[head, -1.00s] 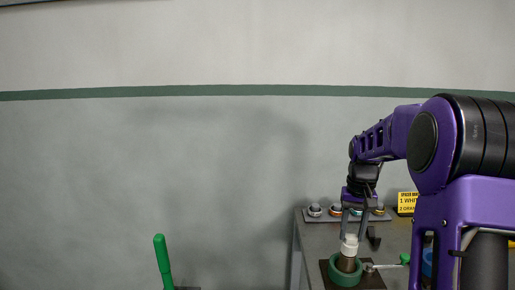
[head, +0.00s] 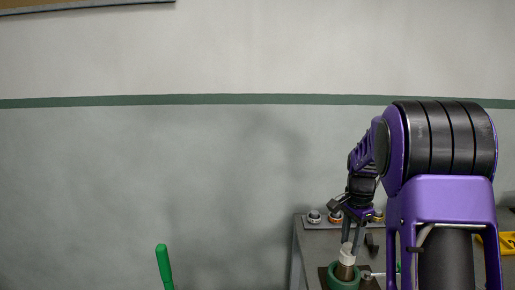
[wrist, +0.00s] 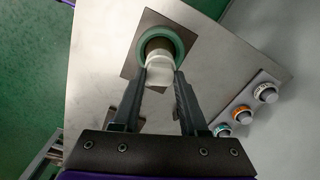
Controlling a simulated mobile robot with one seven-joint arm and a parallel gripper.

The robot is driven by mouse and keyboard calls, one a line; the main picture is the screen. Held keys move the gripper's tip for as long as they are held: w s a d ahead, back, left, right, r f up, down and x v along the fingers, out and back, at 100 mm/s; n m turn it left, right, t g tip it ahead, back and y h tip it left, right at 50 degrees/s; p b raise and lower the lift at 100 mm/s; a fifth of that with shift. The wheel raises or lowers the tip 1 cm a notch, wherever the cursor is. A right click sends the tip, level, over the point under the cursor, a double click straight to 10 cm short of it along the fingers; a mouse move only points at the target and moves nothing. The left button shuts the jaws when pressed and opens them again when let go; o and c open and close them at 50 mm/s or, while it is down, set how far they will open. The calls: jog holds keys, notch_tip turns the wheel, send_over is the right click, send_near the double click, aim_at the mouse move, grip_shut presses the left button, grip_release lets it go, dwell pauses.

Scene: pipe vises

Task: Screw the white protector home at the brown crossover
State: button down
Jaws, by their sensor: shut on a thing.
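The white protector (wrist: 159,69) is between the fingertips of my gripper (wrist: 160,80) in the wrist view; it also shows in the head view (head: 347,248). My gripper is shut on it from above. The protector sits at the top of the brown crossover (head: 344,271), a short upright pipe that also shows in the wrist view (wrist: 157,43). The crossover stands inside a green ring-shaped vise (head: 336,283) on a dark plate. How deep the protector sits on the thread cannot be told.
A rack (wrist: 245,102) with several round fittings, including white and orange ones, lies on the grey bench (wrist: 100,40). A yellow sign (head: 507,243) is partly hidden by my arm. A green-handled lever (head: 164,266) stands at the lower left.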

jog(key=shift+m+p, duration=0.3)
jog(key=shift+m, duration=1.1)
jog(key=m+p, duration=0.1)
jog(key=m, duration=0.1)
jog(key=shift+r+m+p, duration=0.15)
jog(key=shift+m+p, duration=0.25)
jog(key=m+p, duration=0.2)
jog(key=m, duration=0.5)
jog(key=shift+f+p, duration=0.25)
jog(key=shift+p, duration=0.1)
jog(key=m, duration=0.4)
jog(key=shift+m, duration=0.3)
jog(key=c, duration=0.5)
grip_release()
